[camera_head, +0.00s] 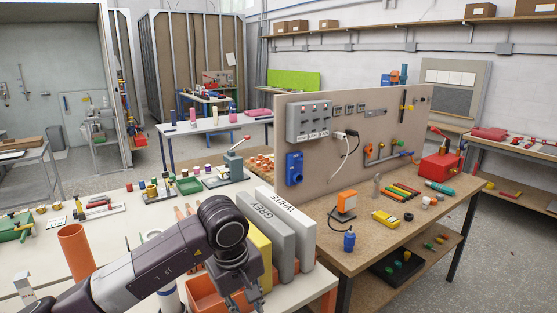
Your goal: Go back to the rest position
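My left arm comes in from the lower left. Its dark gripper (246,299) points down over the near end of the white table (120,205), in front of the binders. The bottom edge of the view cuts off its fingertips, so whether it is open or shut is unclear. No held object shows. My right gripper is not in view.
Binders marked GREY (268,238) and WHITE (293,225) stand close behind the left gripper. An orange bin (203,294) and an orange cylinder (77,251) are near the arm. A pegboard panel (330,190) rises behind a wooden bench (380,250) at right.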

